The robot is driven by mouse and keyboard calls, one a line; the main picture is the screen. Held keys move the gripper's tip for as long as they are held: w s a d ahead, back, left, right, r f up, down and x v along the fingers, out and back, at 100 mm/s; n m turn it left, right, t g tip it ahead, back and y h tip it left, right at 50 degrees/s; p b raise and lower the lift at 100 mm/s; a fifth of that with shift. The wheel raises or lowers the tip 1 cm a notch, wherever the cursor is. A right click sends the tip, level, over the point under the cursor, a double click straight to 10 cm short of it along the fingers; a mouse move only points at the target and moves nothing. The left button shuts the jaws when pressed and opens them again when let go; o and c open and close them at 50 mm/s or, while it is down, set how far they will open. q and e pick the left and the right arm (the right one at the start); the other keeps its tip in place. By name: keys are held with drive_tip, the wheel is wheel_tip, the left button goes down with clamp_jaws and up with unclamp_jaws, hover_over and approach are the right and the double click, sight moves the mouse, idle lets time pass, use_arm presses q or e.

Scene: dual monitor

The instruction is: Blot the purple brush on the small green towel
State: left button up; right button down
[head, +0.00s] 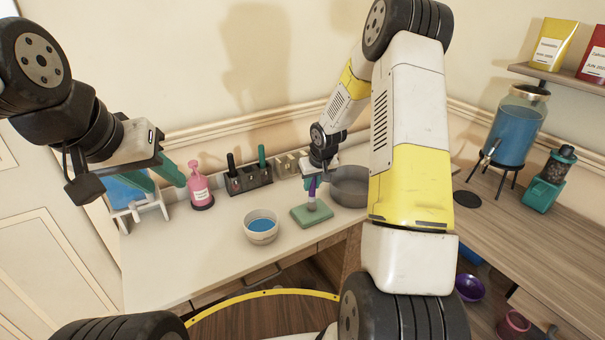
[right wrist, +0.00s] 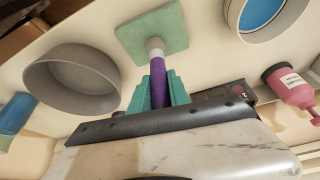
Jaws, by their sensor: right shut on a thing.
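The small green towel (head: 298,213) lies flat on the white counter, right of a bowl of blue liquid; it also shows in the right wrist view (right wrist: 165,22). My right gripper (head: 314,184) is shut on the purple brush (right wrist: 158,84), between its teal fingers (right wrist: 160,92). The brush points down with its pale tip (right wrist: 155,46) over the towel. The tip appears at the towel's surface, but I cannot tell whether it touches. My left gripper (head: 160,178) is open and empty, above the counter's left end.
The bowl of blue liquid (head: 262,239) stands left of the towel. A grey bowl (head: 350,192) is close on its right. Behind are a pink pump bottle (head: 200,190) and a dark holder (head: 250,182) with brushes. The counter's front left is clear.

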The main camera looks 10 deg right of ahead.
drive_tip(key=shift+r, duration=3.45)
drive_tip(key=s+a+m, duration=0.2)
drive_tip(key=s+a, duration=0.1)
drive_tip(key=s, duration=0.6)
drive_tip(key=w+d, duration=0.1)
drive_tip(key=w, duration=0.2)
drive_tip(key=w+d+n, duration=0.1)
drive_tip(key=w, duration=0.2)
drive_tip(key=w+d+n, duration=0.1)
drive_tip(key=w, duration=0.2)
drive_tip(key=shift+f, duration=3.05)
drive_tip(key=shift+f, duration=0.5)
drive_tip(key=shift+r, duration=3.55)
